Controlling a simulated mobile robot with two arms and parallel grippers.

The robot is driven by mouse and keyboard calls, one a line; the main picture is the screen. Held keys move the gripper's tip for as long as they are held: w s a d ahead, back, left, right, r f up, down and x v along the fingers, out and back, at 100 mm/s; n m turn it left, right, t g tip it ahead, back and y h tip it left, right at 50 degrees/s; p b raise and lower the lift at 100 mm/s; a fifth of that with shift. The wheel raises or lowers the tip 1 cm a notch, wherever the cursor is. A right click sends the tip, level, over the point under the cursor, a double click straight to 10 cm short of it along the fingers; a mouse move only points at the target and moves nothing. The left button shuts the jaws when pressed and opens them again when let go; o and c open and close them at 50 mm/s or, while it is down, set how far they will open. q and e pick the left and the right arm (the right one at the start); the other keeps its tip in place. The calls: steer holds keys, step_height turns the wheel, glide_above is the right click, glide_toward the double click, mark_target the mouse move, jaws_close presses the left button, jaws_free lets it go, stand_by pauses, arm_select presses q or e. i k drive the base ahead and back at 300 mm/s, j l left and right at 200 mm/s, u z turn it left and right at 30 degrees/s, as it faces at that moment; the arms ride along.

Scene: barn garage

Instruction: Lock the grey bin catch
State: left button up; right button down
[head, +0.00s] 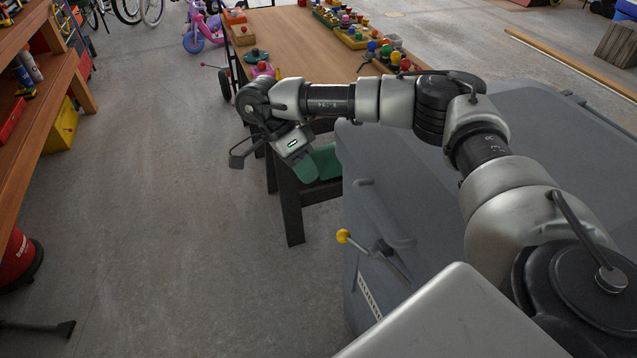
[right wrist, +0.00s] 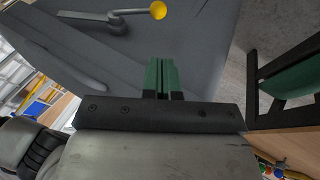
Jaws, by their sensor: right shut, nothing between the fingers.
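The grey bin (head: 430,180) stands at the right, below my right arm. Its catch (head: 384,252) is a metal lever on the bin's near side, with a yellow knob (head: 343,236) at its left end. The catch (right wrist: 128,13) and yellow knob (right wrist: 158,10) also show at the top of the right wrist view. My right gripper (head: 308,170) has green fingers, shut and empty, pointing down beyond the knob in the head view. In the right wrist view, the fingers (right wrist: 162,76) are apart from the catch. My left gripper is not in view.
A wooden table (head: 300,40) with toys lies behind my right arm. Wooden shelves (head: 60,70) line the left. The concrete floor between shelves and bin is mostly clear.

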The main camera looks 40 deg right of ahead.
mark_target(344, 236)
steer(key=i+j+z, duration=0.15)
steer(key=j+z, duration=0.25)
steer(key=i+j+z, duration=0.1)
steer(key=j+z, duration=0.3)
steer(key=j, duration=0.2)
steer(key=j+z, duration=0.4)
steer(key=i+j, duration=0.05)
steer(key=j, duration=0.05)
